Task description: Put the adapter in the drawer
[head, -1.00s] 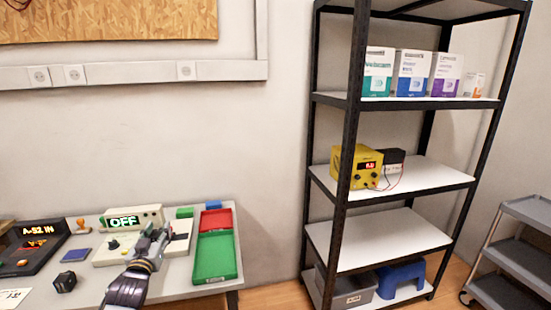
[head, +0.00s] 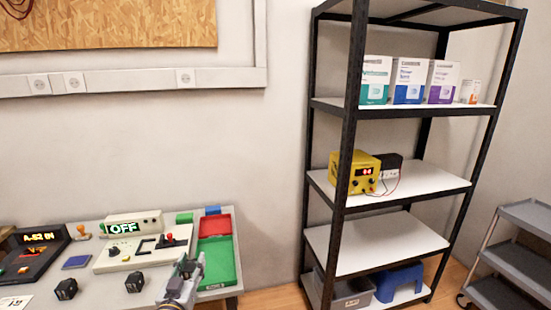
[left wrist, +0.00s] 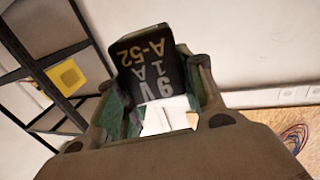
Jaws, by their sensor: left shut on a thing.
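A black adapter (left wrist: 155,62) with lettering that includes "A-52" is held between the fingers of my left gripper (left wrist: 165,98) in the left wrist view. In the head view, my left gripper (head: 188,268) is low at the front right of the table, beside the green tray. It largely hides the adapter there. White pieces show below the adapter in the wrist view; I cannot tell what they are. I see no drawer that I can make out. My right gripper is not in view.
A green tray (head: 228,283) and a red tray (head: 230,224) lie at right. A shelf rack (head: 345,175) stands beyond.

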